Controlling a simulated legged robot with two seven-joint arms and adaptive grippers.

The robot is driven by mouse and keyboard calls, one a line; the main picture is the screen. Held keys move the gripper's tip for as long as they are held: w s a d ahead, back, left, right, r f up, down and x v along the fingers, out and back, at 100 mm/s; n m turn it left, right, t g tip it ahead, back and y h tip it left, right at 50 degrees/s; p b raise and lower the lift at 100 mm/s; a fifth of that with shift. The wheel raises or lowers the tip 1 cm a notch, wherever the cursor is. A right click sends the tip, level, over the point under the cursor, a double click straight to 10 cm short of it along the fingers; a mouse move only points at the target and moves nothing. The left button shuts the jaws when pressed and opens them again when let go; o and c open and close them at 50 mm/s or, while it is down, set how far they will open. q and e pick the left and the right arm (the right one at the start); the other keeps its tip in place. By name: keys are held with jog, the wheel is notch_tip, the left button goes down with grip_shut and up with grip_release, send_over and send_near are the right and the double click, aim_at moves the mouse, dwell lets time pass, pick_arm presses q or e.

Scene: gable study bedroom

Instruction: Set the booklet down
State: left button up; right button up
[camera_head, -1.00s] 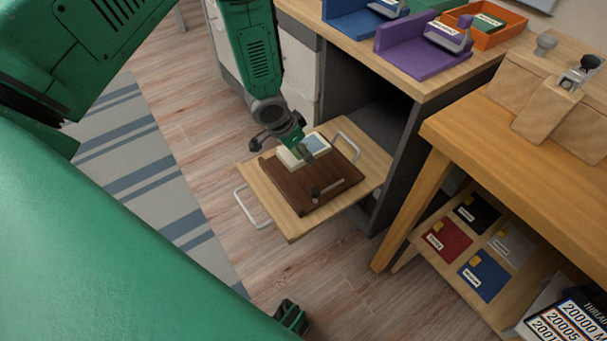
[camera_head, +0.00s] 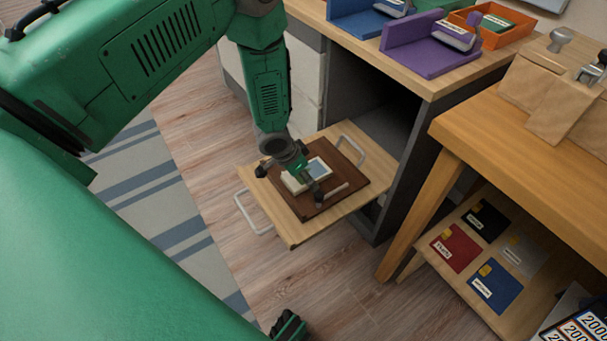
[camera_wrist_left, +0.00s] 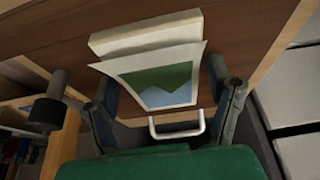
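The booklet (camera_head: 318,169) is pale, with a blue and green picture on its front. It is at the dark brown board (camera_head: 335,203) in the head view, tilted; whether it touches the board is unclear. My left gripper (camera_head: 305,178) is over it. The left fingertip is partly hidden by the picture sheet.
The board lies on a light wood panel (camera_head: 294,233) with handles on both sides (camera_head: 255,212). A desk leg (camera_head: 415,215) and a low shelf with several coloured folders (camera_head: 495,284) stand at the right. Clear floor (camera_head: 325,285) lies in front.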

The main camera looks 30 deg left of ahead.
pick_arm(q)
jog(key=p+v, duration=0.5)
jog(key=v, duration=0.7)
jog(key=shift+n+g, duration=0.7)
jog(key=shift+n, duration=0.2)
jog(key=s+d+f, duration=0.1)
jog(key=s, duration=0.2)
jog(key=s+d+f, duration=0.1)
jog(key=s+d, duration=0.1)
jog(key=s, duration=0.2)
jog(key=s+d+f, duration=0.1)
jog(key=s+f, duration=0.1)
jog(key=s, duration=0.1)
jog(key=shift+s+d, duration=0.15)
jog(key=shift+s, duration=0.25)
jog(key=s+d+n+g+y, duration=0.1)
jog(key=s+n+g, duration=0.1)
jog(key=s, duration=1.3)
jog(key=shift+f+y, duration=0.25)
jog(key=shift+y, duration=0.15)
jog(key=shift+s, duration=0.1)
